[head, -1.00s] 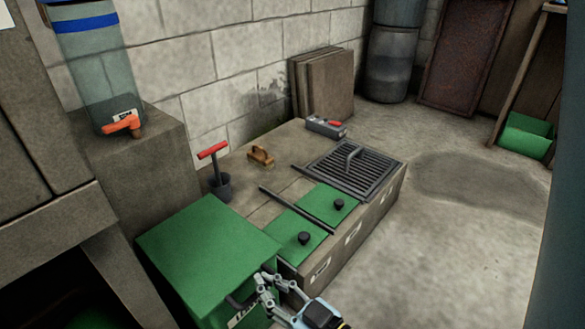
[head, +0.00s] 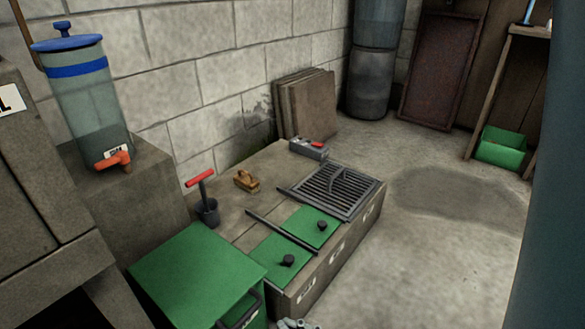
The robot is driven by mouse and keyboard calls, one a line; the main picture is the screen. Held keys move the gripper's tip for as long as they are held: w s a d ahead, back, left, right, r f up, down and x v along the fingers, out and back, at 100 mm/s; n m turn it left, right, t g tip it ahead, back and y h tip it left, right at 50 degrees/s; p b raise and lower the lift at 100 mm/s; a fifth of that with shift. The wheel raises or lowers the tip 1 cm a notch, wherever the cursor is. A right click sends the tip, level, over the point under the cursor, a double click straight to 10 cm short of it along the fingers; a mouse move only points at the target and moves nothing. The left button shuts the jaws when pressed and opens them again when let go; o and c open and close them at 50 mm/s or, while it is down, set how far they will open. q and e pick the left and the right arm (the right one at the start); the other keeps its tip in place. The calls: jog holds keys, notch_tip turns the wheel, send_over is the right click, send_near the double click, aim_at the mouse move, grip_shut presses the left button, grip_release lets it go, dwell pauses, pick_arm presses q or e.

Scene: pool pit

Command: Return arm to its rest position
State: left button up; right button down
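Only the tips of one gripper (head: 296,324), apparently my right, show at the bottom edge. It is just right of the green box (head: 195,268) and its dark handle (head: 241,312). A gap shows between the tips and the handle. The rest of this gripper and its arm are cut off by the frame, so its opening and anything in it are hidden. My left gripper is out of view.
A low bench holds green lids (head: 312,225), a dark grate (head: 338,191), a wooden-handled brush (head: 246,181), a grey device (head: 309,148) and a red-handled tool (head: 204,190). A water tank (head: 85,100) stands at left. The concrete floor (head: 440,265) at right is clear.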

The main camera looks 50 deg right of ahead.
jog(key=shift+s, duration=0.3)
